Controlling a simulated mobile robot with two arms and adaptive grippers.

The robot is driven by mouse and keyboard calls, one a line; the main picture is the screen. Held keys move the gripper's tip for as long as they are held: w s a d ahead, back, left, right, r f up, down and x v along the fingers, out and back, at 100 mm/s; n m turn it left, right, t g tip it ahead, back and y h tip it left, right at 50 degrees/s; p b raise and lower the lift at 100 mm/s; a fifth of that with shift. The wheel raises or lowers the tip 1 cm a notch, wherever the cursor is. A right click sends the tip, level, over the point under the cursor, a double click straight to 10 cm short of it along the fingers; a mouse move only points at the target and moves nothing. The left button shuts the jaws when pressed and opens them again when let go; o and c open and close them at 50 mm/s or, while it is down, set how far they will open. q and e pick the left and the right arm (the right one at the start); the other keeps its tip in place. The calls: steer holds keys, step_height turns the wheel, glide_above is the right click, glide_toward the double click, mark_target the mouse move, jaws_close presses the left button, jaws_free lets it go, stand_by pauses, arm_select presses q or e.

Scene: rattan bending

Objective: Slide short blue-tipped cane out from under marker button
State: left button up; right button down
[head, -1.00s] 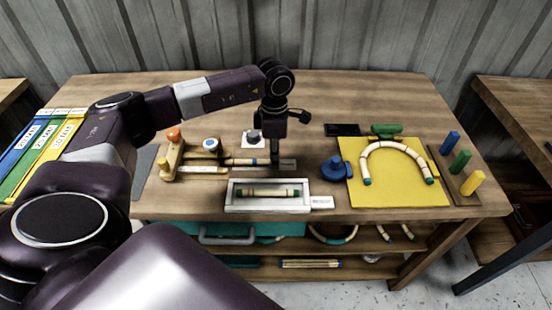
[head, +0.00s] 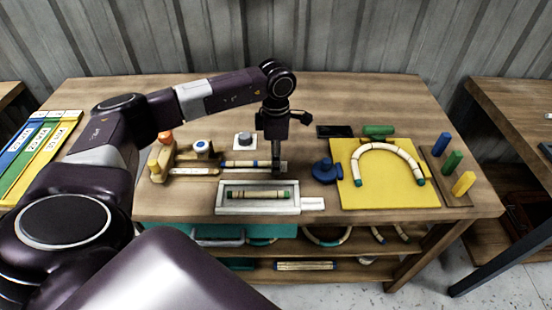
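A grey button on a white base (head: 245,141) stands just behind the cane. My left gripper (head: 276,170) points straight down at the cane's right end, over a pale strip. Its fingers look close together, but their opening and any contact are unclear. My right gripper is out of view.
In front is a white-framed tray (head: 225,210) holding a green-tipped cane. To the right are a blue knob (head: 325,170), a yellow board (head: 400,198) with a bent cane, and coloured pegs (head: 452,162). The table's back is clear.

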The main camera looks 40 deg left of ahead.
arm_select(q)
steer(key=shift+r, duration=0.25)
step_height(320, 180, up, 12)
steer(key=shift+f, duration=0.25)
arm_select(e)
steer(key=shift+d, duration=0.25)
